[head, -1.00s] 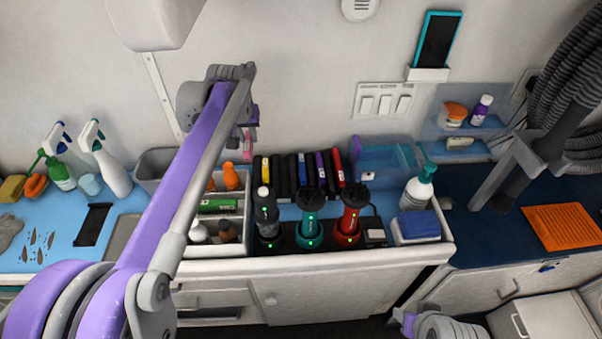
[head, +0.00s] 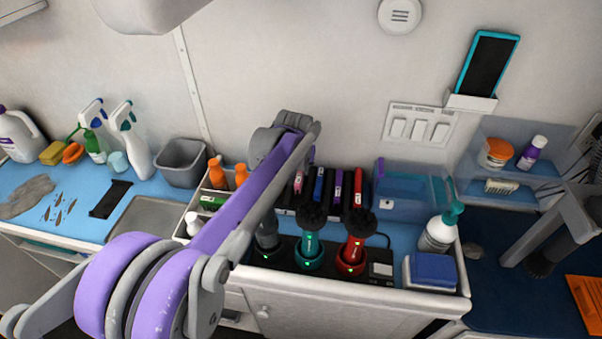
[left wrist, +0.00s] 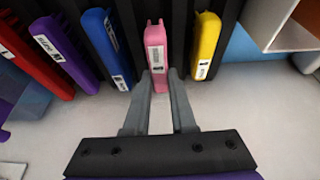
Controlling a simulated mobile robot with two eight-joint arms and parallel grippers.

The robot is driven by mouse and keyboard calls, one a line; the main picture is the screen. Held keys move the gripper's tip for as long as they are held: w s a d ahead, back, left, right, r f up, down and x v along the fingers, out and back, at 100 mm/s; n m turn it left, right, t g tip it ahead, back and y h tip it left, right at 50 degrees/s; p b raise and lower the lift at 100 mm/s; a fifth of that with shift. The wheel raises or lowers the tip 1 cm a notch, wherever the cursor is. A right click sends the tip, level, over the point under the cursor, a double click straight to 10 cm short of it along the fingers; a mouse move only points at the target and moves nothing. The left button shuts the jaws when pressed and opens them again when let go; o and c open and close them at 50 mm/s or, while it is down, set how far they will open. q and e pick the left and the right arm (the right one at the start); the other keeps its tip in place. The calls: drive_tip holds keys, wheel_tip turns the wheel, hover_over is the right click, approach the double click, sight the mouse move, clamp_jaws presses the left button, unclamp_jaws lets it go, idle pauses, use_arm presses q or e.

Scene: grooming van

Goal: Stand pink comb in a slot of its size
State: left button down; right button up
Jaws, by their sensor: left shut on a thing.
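The pink comb (left wrist: 155,48) is between the fingers of my left gripper (left wrist: 162,78), which is shut on it. It is in line with the other combs at the black slotted rack (left wrist: 132,22), between a blue comb (left wrist: 106,47) and a yellow comb (left wrist: 206,45). How deep it sits in a slot is hidden. In the head view the pink comb (head: 299,182) shows beside my left arm at the rack (head: 287,201). My left arm hides the rack's left part and the yellow comb there. My right gripper is out of view.
Purple (left wrist: 64,52) and red (left wrist: 28,52) combs stand beyond the blue one. Upright clippers, one teal (head: 309,246) and one red (head: 351,252), stand in front of the rack. A translucent blue box (head: 408,197) is right of it; a compartment tray (head: 213,203) is left.

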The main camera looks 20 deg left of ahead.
sight(298, 182)
use_arm(q)
drive_tip(key=shift+f, duration=0.75)
drive_tip(key=shift+f, duration=0.1)
drive_tip(key=c, duration=0.8)
unclamp_jaws()
drive_tip(key=shift+o, duration=0.2)
drive_tip(key=shift+r, duration=0.25)
drive_tip(key=p+v, duration=0.1)
drive_tip(key=v, duration=1)
drive_tip(key=shift+r, duration=0.4)
drive_tip(key=shift+s, duration=0.15)
